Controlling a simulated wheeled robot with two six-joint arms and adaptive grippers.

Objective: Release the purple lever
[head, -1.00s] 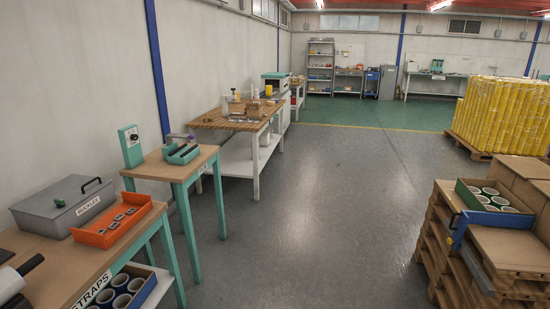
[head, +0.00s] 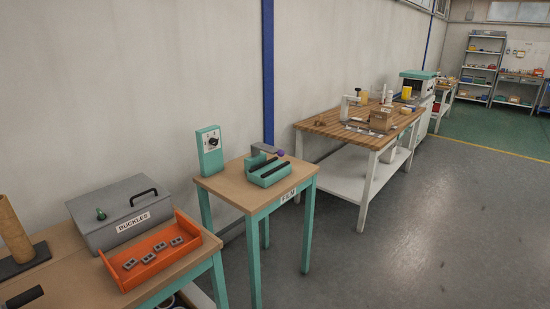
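A small purple knob (head: 281,153), which looks like the end of the purple lever, shows at the back right of a teal device (head: 266,174). The device stands on a small wooden-topped table (head: 230,183) with teal legs and a label reading "FILM". Most of the lever is too small or hidden to make out, so I cannot tell its position. Neither of my grippers is in view.
A teal control box (head: 209,150) stands at the table's back left. Nearer are a grey "BUCKLES" box (head: 105,215) and an orange tray (head: 190,262) of buckles. A slatted workbench (head: 330,122) stands beyond. The grey floor (head: 440,230) at right is clear.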

